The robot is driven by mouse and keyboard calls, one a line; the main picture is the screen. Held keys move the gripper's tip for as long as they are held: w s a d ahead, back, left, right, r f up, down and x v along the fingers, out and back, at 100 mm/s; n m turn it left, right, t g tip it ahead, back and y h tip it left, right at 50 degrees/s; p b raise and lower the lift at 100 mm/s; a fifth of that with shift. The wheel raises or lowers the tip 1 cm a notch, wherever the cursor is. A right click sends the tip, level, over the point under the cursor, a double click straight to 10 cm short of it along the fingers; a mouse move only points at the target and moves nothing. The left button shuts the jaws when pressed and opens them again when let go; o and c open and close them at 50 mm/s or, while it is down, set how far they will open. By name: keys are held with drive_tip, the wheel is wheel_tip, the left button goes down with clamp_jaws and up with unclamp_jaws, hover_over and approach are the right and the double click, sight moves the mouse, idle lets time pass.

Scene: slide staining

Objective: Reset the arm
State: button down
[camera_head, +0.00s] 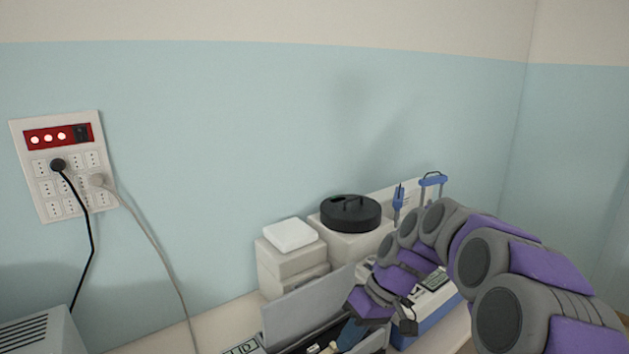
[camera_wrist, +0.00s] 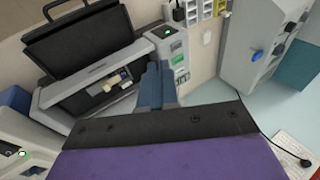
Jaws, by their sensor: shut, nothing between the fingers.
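My arm, grey and purple, reaches in from the right in the head view and bends down over the bench. My gripper (camera_head: 349,336) points downward in front of a grey open-lidded machine (camera_head: 308,304). In the wrist view my gripper (camera_wrist: 157,80) shows as blue-grey fingers held together, with nothing between them. The machine's raised dark lid (camera_wrist: 85,38) and its open interior, holding small pale and yellowish parts, lie left of the fingers there. In the head view the arm hides part of the blue-and-white device behind it.
White boxes (camera_head: 290,255) and a round black lid (camera_head: 350,213) stand along the wall. A blue-and-white device (camera_head: 432,305) is beside my arm. Cords hang from a wall socket panel (camera_head: 65,165).

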drive_tip(key=s+d+f+m+h, duration=0.1)
drive_tip(key=s+d+m+h, duration=0.1)
drive_tip(key=s, duration=0.8)
drive_tip(key=s+d+f+m+h+b, duration=0.1)
drive_tip(key=s+d+f+m+h, duration=0.1)
drive_tip(key=s, duration=0.9)
drive_tip(key=s+d+f+m+h, duration=0.2)
drive_tip(key=s, duration=0.8)
drive_tip(key=shift+s+d+f+m, duration=0.15)
drive_tip(key=shift+s+f+m, duration=0.1)
drive_tip(key=shift+m, duration=0.05)
